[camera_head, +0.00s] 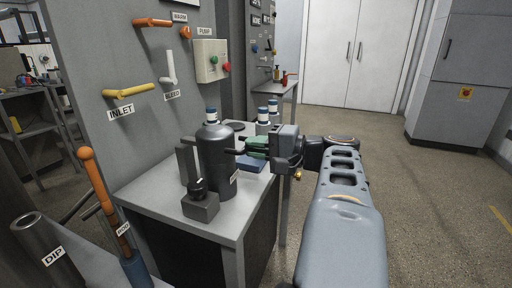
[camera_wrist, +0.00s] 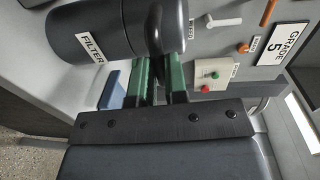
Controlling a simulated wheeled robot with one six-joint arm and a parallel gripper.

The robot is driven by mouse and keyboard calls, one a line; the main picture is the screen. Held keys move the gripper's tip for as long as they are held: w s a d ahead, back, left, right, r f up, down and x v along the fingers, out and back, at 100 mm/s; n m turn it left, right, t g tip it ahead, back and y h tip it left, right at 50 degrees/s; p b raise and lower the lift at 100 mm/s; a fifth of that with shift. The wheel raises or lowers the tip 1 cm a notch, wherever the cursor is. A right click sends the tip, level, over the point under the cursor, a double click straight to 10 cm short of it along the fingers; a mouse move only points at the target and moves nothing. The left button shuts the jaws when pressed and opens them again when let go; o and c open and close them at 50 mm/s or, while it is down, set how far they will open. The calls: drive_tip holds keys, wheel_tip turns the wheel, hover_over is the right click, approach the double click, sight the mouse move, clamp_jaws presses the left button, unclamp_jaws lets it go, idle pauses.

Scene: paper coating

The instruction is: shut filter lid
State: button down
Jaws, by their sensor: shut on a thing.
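The filter (camera_head: 218,165) is an upright dark grey cylinder on the grey bench, with a domed dark lid (camera_head: 212,131) on its top. In the wrist view the filter body (camera_wrist: 88,30) lies sideways with its FILTER label, and the lid end (camera_wrist: 170,22) is at its right, over the body. I cannot tell whether a gap is left between them. My gripper (camera_head: 243,147) reaches in from the right, beside the top of the filter. Its green fingers (camera_wrist: 158,82) are shut on a dark part at the lid's edge, mostly hidden between them.
The bench top (camera_head: 220,218) holds a dark block with a knob (camera_head: 200,203) in front of the filter. A wall panel with INLET handle (camera_head: 128,91) is behind. Open floor lies right.

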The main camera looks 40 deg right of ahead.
drive_tip(key=shift+f, duration=0.6)
drive_tip(key=c, duration=1.4)
unclamp_jaws()
drive_tip(key=shift+o, duration=1.3)
drive_tip(key=shift+r, duration=0.1)
drive_tip(key=shift+r, duration=0.1)
drive_tip(key=p+v, duration=0.3)
drive_tip(key=v, duration=1)
drive_tip(key=shift+s+d, duration=0.15)
drive_tip(key=shift+s, duration=0.2)
